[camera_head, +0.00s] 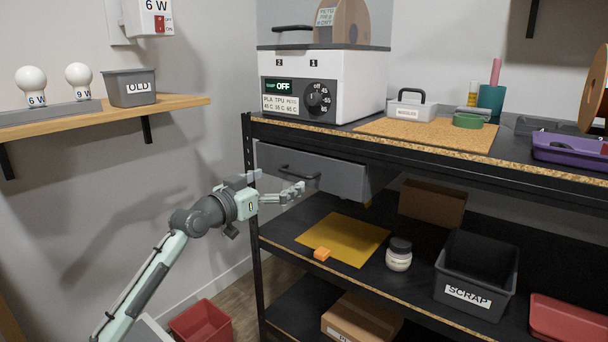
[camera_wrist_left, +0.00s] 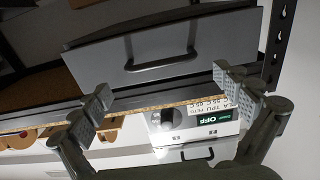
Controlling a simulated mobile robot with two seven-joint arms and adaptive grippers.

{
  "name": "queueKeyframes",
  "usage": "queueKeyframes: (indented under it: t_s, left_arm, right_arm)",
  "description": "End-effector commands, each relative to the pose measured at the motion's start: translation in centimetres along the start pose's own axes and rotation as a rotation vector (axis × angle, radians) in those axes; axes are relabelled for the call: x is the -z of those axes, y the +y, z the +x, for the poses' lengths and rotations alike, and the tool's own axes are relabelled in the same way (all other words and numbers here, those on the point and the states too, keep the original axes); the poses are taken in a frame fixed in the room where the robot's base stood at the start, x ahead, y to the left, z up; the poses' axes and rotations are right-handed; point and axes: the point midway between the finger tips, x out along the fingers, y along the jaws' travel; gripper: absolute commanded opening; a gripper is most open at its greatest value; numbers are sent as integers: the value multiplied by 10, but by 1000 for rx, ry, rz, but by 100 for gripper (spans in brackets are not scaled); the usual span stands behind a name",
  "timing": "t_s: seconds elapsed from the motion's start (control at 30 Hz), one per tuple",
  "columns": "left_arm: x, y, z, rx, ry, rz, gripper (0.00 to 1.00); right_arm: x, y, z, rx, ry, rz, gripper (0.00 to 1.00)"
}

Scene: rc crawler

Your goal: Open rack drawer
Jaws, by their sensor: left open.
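The rack drawer (camera_head: 330,174) is a grey box-front drawer under the rack's top shelf, below the white dryer. It has a dark bar handle (camera_head: 299,172). My left gripper (camera_head: 280,187) is open and empty, in front of the drawer front and close to the handle. In the left wrist view, the drawer front (camera_wrist_left: 215,38) and its handle (camera_wrist_left: 161,63) show beyond the two spread fingertips (camera_wrist_left: 165,90). The handle lies between the fingers in that picture but is not held. The drawer's side shows a little past the rack frame. My right gripper is not in view.
The rack (camera_head: 249,190) has a black post beside my left gripper. The white dryer (camera_head: 345,85) stands above the drawer. A wall shelf (camera_head: 170,104) is at left.

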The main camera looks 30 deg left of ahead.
Motion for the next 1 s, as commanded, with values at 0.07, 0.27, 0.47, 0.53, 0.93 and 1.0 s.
queueKeyframes:
  t_s: [0.07, 0.27, 0.47, 0.53, 0.93, 1.0]
  left_arm:
    - [2, 0, 14, 0, 3, -3, 100]
    - [1, 0, 44, 0, 1, -2, 100]
    - [0, 1, 57, -1, 0, 1, 100]
    - [0, 1, 57, -1, -1, 1, 100]
    - [0, 2, 57, -1, -1, 0, 71]
    - [0, 2, 57, -1, -1, 0, 63]
  right_arm:
    - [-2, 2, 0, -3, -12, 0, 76]
    - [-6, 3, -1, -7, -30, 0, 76]
    - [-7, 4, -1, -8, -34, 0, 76]
    - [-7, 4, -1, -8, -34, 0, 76]
    - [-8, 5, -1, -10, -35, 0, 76]
    - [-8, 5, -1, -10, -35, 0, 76]
